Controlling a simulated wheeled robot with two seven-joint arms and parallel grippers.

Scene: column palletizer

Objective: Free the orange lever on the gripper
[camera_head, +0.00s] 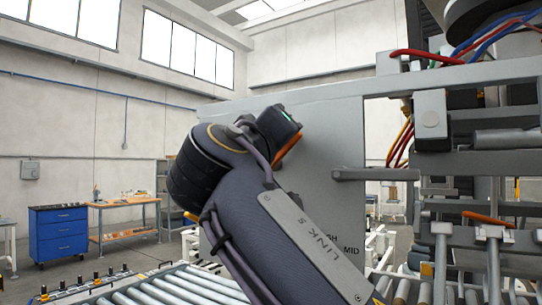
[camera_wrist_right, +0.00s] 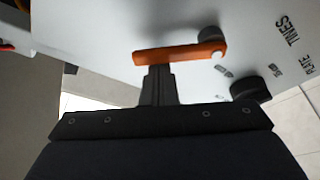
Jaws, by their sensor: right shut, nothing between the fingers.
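The orange lever (camera_wrist_right: 180,53) shows in the right wrist view. It lies across a pale grey plate (camera_wrist_right: 110,25) of the palletizer's gripper, with a round dark knob near its right end. My right gripper (camera_wrist_right: 158,72) is shut and empty, its fingertips right at the lever's lower edge left of its middle. I cannot tell whether they touch. In the head view my right arm reaches up in front of the large grey plate (camera_head: 340,130) and hides the fingertips. An orange strip (camera_head: 287,150) shows beside my wrist, perhaps the lever. My left gripper is not in view.
Printed labels and a second dark knob (camera_wrist_right: 243,89) are on the plate in the wrist view. Machine framework with coloured cables (camera_head: 400,140) stands on the right. A roller conveyor (camera_head: 170,288) runs below. A blue cabinet (camera_head: 58,235) and workbench (camera_head: 128,205) stand far left.

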